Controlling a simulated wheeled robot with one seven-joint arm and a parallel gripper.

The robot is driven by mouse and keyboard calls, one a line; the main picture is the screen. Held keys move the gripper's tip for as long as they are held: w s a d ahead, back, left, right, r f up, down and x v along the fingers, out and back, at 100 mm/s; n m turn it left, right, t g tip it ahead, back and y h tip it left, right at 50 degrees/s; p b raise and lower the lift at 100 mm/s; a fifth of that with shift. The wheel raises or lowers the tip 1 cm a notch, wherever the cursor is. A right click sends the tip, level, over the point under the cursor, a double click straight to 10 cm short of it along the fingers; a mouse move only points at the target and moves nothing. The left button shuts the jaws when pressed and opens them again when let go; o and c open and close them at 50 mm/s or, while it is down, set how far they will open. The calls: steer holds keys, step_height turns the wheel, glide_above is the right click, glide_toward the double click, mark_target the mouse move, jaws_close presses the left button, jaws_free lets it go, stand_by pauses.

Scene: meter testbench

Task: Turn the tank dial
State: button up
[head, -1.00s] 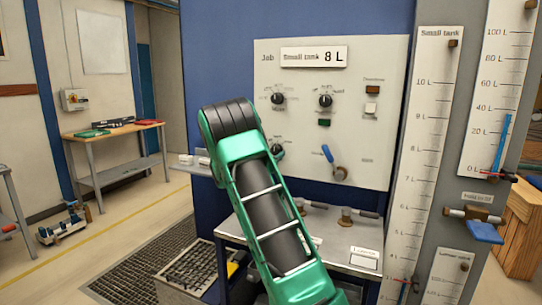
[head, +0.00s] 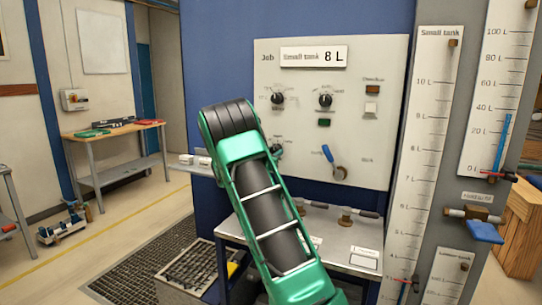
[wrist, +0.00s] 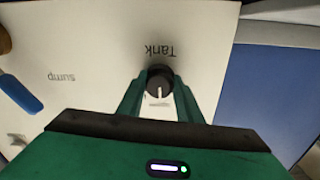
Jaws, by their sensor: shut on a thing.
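The tank dial (wrist: 160,78) is a round black knob with a white pointer line, under the upside-down word "Tank" in the wrist view. The line points toward the bottom of that picture. My gripper (wrist: 159,88) is shut on the dial, one green finger on each side of it. In the head view the dial (head: 276,149) shows only in part at the edge of my arm, on the lower left of the pale panel (head: 385,60). My arm hides the gripper there. A sign on the panel reads "Small tank 8 L" (head: 313,56).
Two other black dials (head: 278,99) (head: 325,100) sit higher on the panel. A blue-handled lever (head: 328,154) is right of the tank dial, by the word "Sump" in the wrist view. A metal bench (head: 340,235) with valves juts out below. Tall gauge scales (head: 425,150) stand at right.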

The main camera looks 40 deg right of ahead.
steer(key=n, duration=0.3)
steer(key=shift+w+a+n, duration=0.2)
steer(key=shift+a+n, duration=0.05)
steer(key=shift+n, duration=0.15)
steer(key=n, duration=0.4)
steer(key=shift+n, duration=0.4)
steer(key=o, duration=1)
steer(key=shift+o, duration=0.2)
steer(key=shift+s+d, duration=0.1)
steer(key=shift+d, duration=0.05)
steer(key=v, duration=1)
steer(key=shift+a, duration=0.35)
steer(key=shift+s+f, duration=0.1)
